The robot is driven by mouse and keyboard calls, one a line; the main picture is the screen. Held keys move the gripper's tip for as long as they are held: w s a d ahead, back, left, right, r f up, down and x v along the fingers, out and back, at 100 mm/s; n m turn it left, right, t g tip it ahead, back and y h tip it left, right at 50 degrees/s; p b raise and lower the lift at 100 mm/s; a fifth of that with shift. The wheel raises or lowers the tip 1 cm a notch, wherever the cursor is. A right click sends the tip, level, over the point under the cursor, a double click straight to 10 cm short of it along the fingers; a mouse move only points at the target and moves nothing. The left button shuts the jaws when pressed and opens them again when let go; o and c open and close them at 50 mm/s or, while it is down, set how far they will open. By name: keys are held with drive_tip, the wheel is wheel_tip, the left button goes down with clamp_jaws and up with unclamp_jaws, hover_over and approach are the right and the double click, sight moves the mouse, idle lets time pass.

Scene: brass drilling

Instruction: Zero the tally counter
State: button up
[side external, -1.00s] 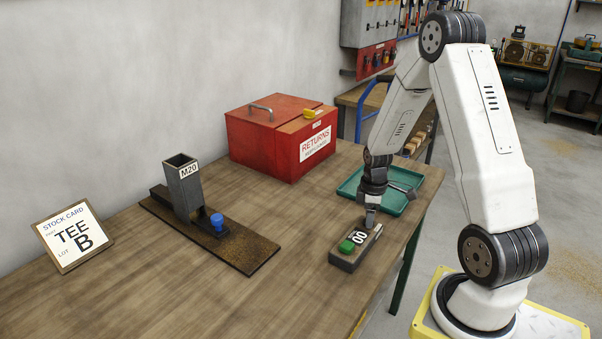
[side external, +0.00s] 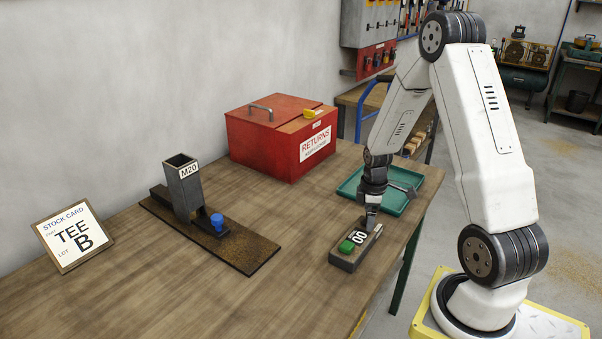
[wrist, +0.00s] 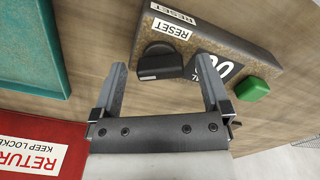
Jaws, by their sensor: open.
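The tally counter (side external: 342,262) is a dark box with a tan top at the right front of the bench. Its display (side external: 361,238) appears to read 00, and a green button (side external: 347,246) is at its near end. In the wrist view the counter (wrist: 240,52) has a black knob (wrist: 160,62) beside a RESET label (wrist: 172,28); the green button (wrist: 252,88) is at the right. One finger partly covers the display.
A green tray (side external: 404,207) lies just behind my gripper. A red RETURNS box (side external: 262,150) stands at the back. An M20 holder (side external: 183,192) with a blue knob (side external: 217,223) and a stock card (side external: 72,237) are at left. The middle bench is clear.

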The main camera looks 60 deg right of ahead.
sight(365, 223)
drive_tip(key=shift+r, duration=3.9)
drive_tip(key=a+r+m+t, duration=0.2)
drive_tip(key=a+m, duration=0.3)
drive_tip(key=a, duration=1.9)
drive_tip(key=shift+s+m+t, duration=0.3)
drive_tip(key=shift+s, duration=0.15)
drive_tip(key=shift+a, duration=0.1)
